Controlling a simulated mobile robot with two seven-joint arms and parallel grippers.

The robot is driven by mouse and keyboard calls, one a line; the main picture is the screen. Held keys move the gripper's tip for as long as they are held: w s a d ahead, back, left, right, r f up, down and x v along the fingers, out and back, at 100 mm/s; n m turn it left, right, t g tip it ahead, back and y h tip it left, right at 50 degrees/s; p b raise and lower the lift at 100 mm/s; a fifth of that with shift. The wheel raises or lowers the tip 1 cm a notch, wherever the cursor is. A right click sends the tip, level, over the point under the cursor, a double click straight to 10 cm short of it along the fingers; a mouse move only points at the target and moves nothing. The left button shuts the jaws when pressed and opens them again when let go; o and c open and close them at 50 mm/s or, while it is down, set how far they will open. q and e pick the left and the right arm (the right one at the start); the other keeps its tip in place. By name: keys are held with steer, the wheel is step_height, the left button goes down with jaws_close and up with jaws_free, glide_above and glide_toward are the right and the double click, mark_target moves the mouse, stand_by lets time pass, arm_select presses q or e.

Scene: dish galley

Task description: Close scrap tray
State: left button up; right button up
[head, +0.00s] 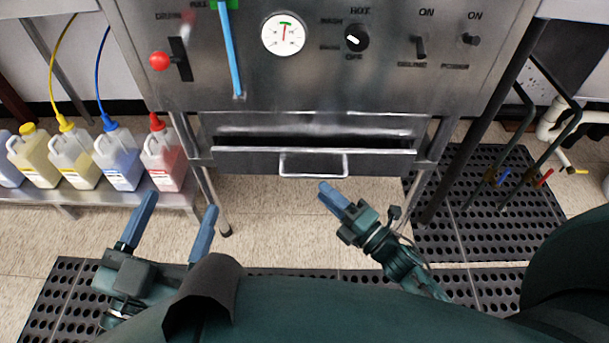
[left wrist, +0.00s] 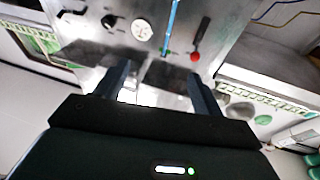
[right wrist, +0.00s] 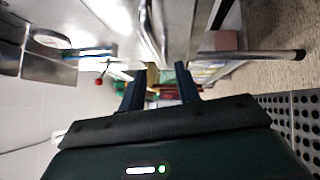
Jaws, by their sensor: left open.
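The scrap tray (head: 230,163) is a steel drawer under the machine's control panel. It is pulled out a little, with a dark gap showing behind its front edge. Its bar handle (head: 313,174) sticks out at the front; a curved metal bar at the top of the right wrist view looks like this handle (right wrist: 150,32). My right gripper (head: 328,192) is just in front of and below the handle, apart from it. Its fingers stand part way apart and empty in the right wrist view (right wrist: 160,88). My left gripper (head: 180,207) is open and empty, left of the tray.
Several chemical jugs, one with red liquid (head: 164,160), stand on a low shelf at the left. The panel has a red-knobbed lever (head: 159,61), a blue bar (head: 230,50) and a gauge (head: 284,35). Black perforated mats (head: 500,215) lie on the floor. Machine legs flank the tray.

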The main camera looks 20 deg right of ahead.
mark_target(305, 174)
arm_select(q)
steer(key=shift+w+a+r+m+t+h+b, duration=0.15)
steer(key=shift+r+m+t+h+b, duration=0.1)
steer(key=shift+r, duration=0.25)
steer(key=shift+w+r+m+t+h+b, duration=0.15)
steer(key=shift+w+r+m+h+b, duration=0.05)
steer(key=shift+r, duration=0.3)
steer(key=shift+w+a+r+m+t+h+b, duration=0.15)
steer(key=shift+r+m+t+h+b, duration=0.1)
steer(key=shift+r, duration=0.25)
arm_select(e)
steer(key=shift+x, duration=3.7)
arm_select(q)
steer(key=shift+d, duration=0.1)
arm_select(e)
steer(key=shift+f, duration=0.1)
steer(key=shift+c, duration=0.5)
arm_select(q)
steer(key=shift+f, duration=0.15)
arm_select(e)
jaws_close()
